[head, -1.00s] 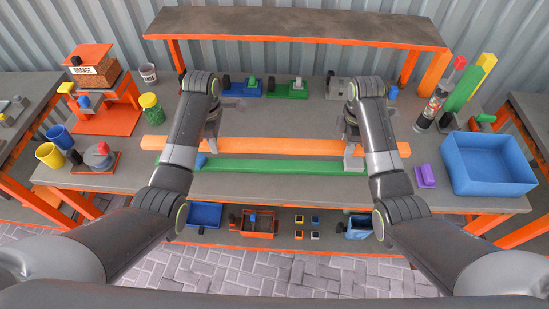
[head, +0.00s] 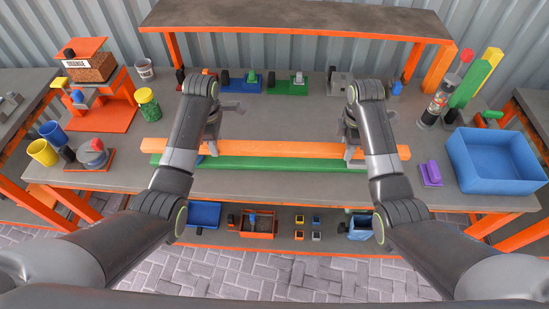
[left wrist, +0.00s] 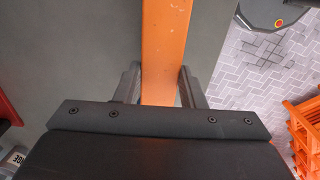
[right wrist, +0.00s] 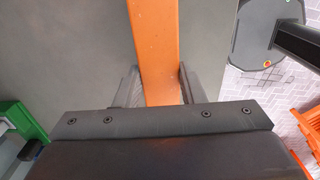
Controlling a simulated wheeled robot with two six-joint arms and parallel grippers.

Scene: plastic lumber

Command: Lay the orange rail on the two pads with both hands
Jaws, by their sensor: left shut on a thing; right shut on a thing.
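The long orange rail (head: 275,149) runs left to right across the front of the bench and looks roughly level. My left gripper (head: 208,147) is shut on it towards its left end. My right gripper (head: 353,152) is shut on it towards its right end. The rail also passes between the fingers in the left wrist view (left wrist: 165,50) and the right wrist view (right wrist: 157,50). I cannot clearly make out the two pads; the rail and arms may cover them. I cannot tell whether the rail touches anything below.
A green rail (head: 275,163) lies just in front of the orange rail, near the bench's front edge. A blue bin (head: 497,180) and purple block (head: 430,173) are on the right. An orange stand (head: 100,117) is on the left. A raised shelf (head: 300,17) spans the back.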

